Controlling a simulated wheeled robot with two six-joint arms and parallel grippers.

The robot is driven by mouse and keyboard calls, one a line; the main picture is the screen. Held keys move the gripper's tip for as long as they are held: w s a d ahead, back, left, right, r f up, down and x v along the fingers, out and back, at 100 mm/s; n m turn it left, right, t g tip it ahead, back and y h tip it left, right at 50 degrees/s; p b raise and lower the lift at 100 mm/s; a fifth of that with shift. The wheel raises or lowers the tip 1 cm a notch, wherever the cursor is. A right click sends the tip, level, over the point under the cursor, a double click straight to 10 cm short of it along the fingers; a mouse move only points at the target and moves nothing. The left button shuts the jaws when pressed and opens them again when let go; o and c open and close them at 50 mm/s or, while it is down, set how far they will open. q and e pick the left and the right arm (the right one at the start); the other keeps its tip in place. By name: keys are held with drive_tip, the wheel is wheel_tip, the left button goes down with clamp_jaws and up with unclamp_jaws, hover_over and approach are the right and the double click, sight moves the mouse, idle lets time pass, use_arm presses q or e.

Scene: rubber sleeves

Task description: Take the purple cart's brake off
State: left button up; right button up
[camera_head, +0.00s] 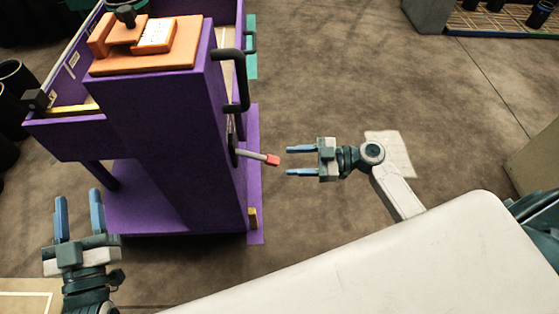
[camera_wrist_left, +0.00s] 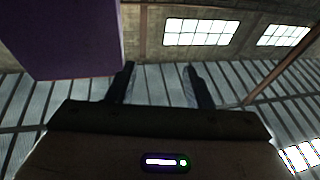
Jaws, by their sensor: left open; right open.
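The purple cart (camera_head: 165,150) stands left of centre in the head view. A brake lever with a grey shaft and red tip (camera_head: 272,160) sticks out to the right from its side. My right gripper (camera_head: 288,161) is open and empty, its two blue fingers pointing left at the red tip, one on each side of its line; I cannot tell the gap in depth. My left gripper (camera_head: 77,208) is open and empty at the lower left, in front of the cart. In the left wrist view its fingers (camera_wrist_left: 158,85) are apart, with a purple part of the cart (camera_wrist_left: 70,40) at upper left.
A black handle (camera_head: 240,80) is on the cart's right side above the lever. An orange block (camera_head: 145,45) sits on top of the cart. A white sheet (camera_head: 392,152) lies on the brown floor behind my right wrist. The floor right of the cart is mostly clear.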

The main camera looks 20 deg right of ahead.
use_arm(q)
drive_tip(key=shift+r+t, duration=0.3)
drive_tip(key=shift+r, duration=0.1)
use_arm(e)
drive_tip(key=v, duration=0.3)
